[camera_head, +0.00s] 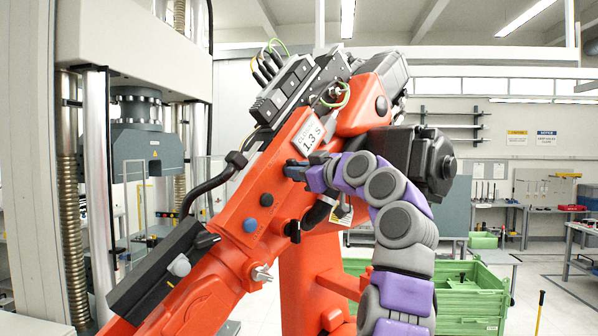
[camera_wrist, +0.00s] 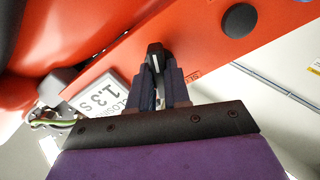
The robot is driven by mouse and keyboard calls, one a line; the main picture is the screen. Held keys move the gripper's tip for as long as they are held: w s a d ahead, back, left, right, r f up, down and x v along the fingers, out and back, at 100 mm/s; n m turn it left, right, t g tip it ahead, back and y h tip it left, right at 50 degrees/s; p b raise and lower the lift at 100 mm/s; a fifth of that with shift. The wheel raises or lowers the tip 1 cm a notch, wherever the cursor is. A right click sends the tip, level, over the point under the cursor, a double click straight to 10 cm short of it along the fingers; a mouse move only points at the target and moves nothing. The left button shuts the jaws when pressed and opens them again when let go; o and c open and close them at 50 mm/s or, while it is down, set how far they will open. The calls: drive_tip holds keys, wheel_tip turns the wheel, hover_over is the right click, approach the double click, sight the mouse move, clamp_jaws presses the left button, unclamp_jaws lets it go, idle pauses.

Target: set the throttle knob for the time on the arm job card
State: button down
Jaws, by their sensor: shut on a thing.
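The throttle knob (camera_wrist: 154,50) is black with a white mark line, on the orange arm (camera_wrist: 215,40) in the wrist view. My gripper (camera_wrist: 158,70) is shut on it, with one dark finger on each side. In the head view my gripper (camera_head: 291,170) reaches in from the right and touches the orange arm (camera_head: 262,185); the knob is mostly hidden there. The job card (camera_head: 310,134) is white and reads 1.3 S. It also shows, partly covered, in the wrist view (camera_wrist: 98,98). I cannot read a scale around the knob.
A blue round button (camera_head: 250,225) and a black one (camera_head: 266,199) sit on the orange arm below my gripper. A dark cylindrical motor (camera_head: 412,158) is close above my arm. A testing machine (camera_head: 135,140) stands left. Green crates (camera_head: 470,295) stand at lower right.

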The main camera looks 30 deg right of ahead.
drive_tip(key=shift+s+r, duration=0.1)
drive_tip(key=shift+m, duration=0.6)
drive_tip(key=shift+r, duration=0.1)
drive_tip(key=c, duration=1.1)
unclamp_jaws()
drive_tip(key=shift+d, duration=0.1)
drive_tip(key=b+v, duration=0.3)
drive_tip(key=v, duration=1.4)
drive_tip(key=shift+d+b, duration=0.1)
drive_tip(key=shift+b, duration=0.3)
